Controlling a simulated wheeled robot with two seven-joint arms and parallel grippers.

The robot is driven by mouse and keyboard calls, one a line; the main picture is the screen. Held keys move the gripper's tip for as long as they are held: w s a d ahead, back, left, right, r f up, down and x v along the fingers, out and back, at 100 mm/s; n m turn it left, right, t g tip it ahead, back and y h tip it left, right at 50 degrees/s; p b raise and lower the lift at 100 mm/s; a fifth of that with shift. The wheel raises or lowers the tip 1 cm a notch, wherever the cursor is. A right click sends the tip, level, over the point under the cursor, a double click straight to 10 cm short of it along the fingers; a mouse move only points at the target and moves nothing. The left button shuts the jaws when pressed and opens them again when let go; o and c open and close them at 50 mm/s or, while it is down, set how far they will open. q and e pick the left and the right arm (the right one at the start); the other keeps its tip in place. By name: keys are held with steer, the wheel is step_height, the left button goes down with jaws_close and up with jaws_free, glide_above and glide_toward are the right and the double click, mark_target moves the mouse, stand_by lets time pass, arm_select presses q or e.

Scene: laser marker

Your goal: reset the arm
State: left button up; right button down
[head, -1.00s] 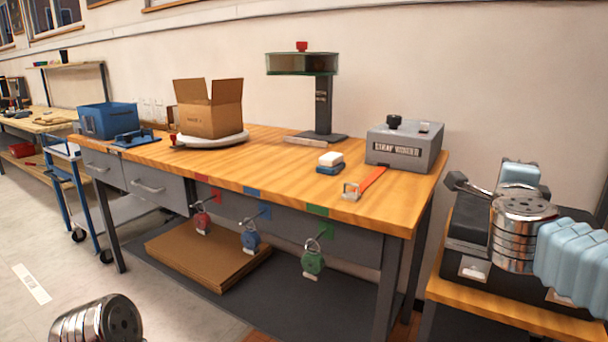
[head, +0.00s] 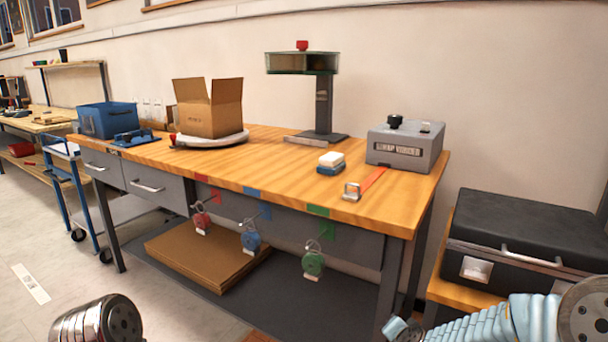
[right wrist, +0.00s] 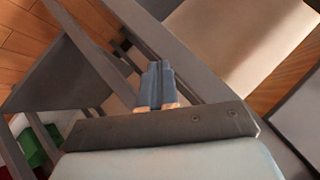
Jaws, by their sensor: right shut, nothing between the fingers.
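My right arm (head: 510,322) shows at the bottom right corner of the head view, as pale blue ribbed links and a round metal joint. Its gripper is not clearly visible there. In the right wrist view my right gripper (right wrist: 156,84) has its two blue-grey fingers together, with nothing between them. It is over a grey frame, apart from any object that I can make out as held. A metal joint of my left arm (head: 97,322) shows at the bottom left of the head view. My left gripper is out of view.
A wooden workbench (head: 270,160) holds an open cardboard box (head: 209,108), a grey device (head: 405,148) and a dark stand (head: 324,105). A black case (head: 525,235) lies on a low table at the right.

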steer(key=s+a+f+n+g+y, duration=0.2)
steer(key=s+a+f+n+g, duration=0.15)
steer(key=s+f, duration=0.45)
steer(key=s+a+f+n+g+y, duration=0.15)
steer(key=s+a+f, duration=0.3)
steer(key=f, duration=0.55)
steer(key=s+a+f+n+g, duration=0.1)
steer(key=s+f+g, duration=0.1)
steer(key=s, duration=0.5)
steer(key=s+a+f+n+g+y, duration=0.1)
steer(key=s+a+f+n+g, duration=0.1)
steer(key=s, duration=0.5)
step_height(320, 180, down, 3)
steer(key=shift+s+r+g, duration=0.2)
steer(key=shift+g, duration=0.3)
